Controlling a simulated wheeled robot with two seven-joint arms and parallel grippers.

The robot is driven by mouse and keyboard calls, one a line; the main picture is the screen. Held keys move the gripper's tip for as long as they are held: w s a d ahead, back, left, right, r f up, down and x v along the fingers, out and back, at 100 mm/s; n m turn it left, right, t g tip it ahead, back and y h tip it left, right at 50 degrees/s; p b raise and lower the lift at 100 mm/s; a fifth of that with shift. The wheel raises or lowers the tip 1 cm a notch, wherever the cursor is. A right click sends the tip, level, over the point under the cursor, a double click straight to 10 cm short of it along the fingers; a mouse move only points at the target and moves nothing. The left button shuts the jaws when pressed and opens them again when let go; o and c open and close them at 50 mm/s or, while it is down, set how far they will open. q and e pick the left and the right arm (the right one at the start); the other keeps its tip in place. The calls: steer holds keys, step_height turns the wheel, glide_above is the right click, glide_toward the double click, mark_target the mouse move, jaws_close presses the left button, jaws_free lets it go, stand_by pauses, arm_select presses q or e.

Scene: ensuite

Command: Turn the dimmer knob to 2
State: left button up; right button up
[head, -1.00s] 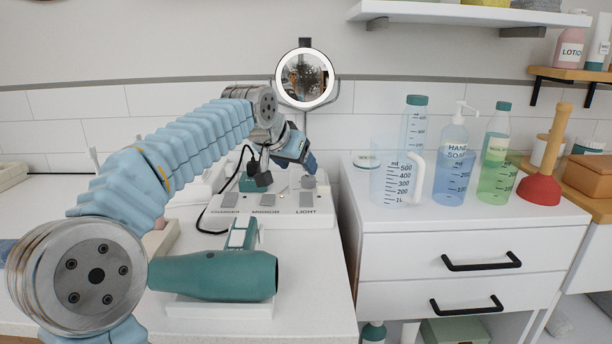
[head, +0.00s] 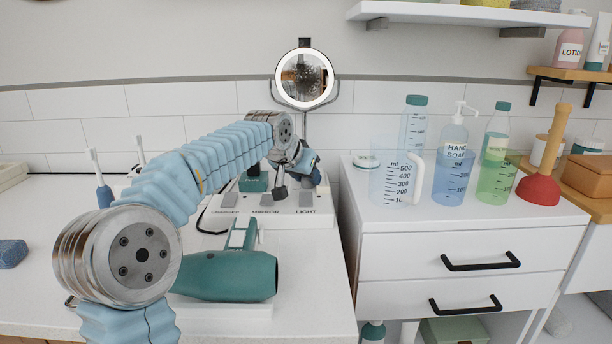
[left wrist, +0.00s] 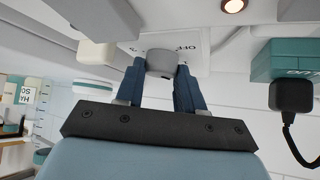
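The dimmer knob (left wrist: 161,62) is a grey round knob on a white plate marked OFF (left wrist: 190,44) in the left wrist view. My left gripper (left wrist: 160,72) has its two blue fingers on either side of the knob, with no clear gap, so it looks shut on it. In the head view my left gripper (head: 306,172) is over the right end of the white switch panel (head: 285,221), above the LIGHT label, and hides the knob. The number at which the knob stands cannot be read. My right gripper is not in view.
A teal hair dryer (head: 228,276) lies in front of the panel. A teal box (left wrist: 285,60) with a black plug (left wrist: 292,95) and cord is beside the gripper. A lit round mirror (head: 304,78) stands behind. A jug (head: 390,180) and bottles stand on the right cabinet.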

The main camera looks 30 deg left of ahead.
arm_select(q)
steer(key=shift+c, duration=1.4)
steer(key=shift+m, duration=0.3)
steer(key=shift+a+m+h, duration=0.2)
steer(key=shift+m+h, duration=0.7)
steer(key=shift+a+m+g+h, duration=0.1)
steer(key=shift+m+g+h, duration=0.4)
steer(key=shift+m+h, duration=1.05)
steer(key=shift+m, duration=0.45)
steer(key=o, duration=1)
steer(key=shift+o, duration=0.2)
